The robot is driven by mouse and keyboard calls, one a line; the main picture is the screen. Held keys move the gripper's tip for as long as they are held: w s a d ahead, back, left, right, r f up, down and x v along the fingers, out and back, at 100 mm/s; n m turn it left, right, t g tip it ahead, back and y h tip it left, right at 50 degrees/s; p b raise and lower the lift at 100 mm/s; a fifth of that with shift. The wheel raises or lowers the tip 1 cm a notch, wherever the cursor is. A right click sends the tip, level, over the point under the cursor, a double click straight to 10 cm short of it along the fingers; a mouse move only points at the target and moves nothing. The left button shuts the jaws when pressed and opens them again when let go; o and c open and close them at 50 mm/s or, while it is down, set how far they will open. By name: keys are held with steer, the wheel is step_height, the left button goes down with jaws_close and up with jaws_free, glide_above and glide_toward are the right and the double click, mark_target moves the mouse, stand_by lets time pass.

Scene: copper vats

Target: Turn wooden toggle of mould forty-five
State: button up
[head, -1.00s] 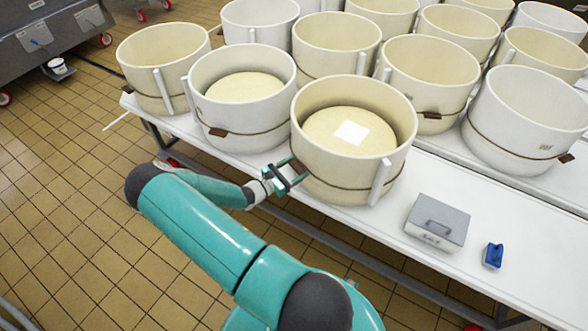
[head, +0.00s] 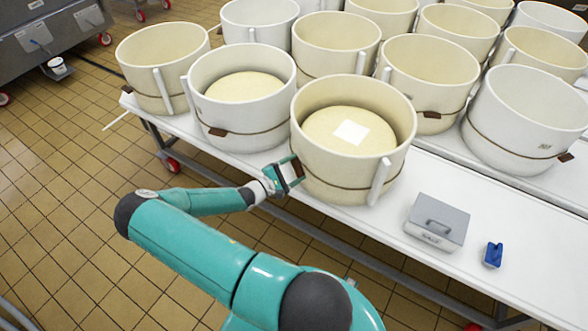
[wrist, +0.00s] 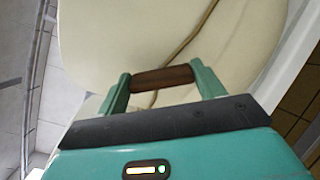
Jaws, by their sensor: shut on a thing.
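The mould (head: 345,182) holding a cheese with a white square label (head: 351,132) stands at the front edge of the white table. A cord (wrist: 187,42) runs around its wall. The brown wooden toggle (wrist: 162,78) lies crosswise between my two fingers in the wrist view, against the mould's wall. My gripper (head: 290,172) is at the mould's lower left side in the head view, with its fingers shut on the toggle's two ends. No number is readable on the mould.
Another cheese-filled mould (head: 243,125) stands just left of my gripper, with its own toggle. Several more moulds fill the table behind. The table's front edge runs beneath my gripper.

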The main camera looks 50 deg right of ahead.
steer(key=shift+f+m, duration=0.1)
steer(key=shift+m, duration=3.7)
steer(key=o, duration=1)
steer(key=shift+a, duration=0.15)
steer(key=v, duration=1.3)
steer(key=shift+a, duration=0.25)
steer(key=shift+w, duration=0.1)
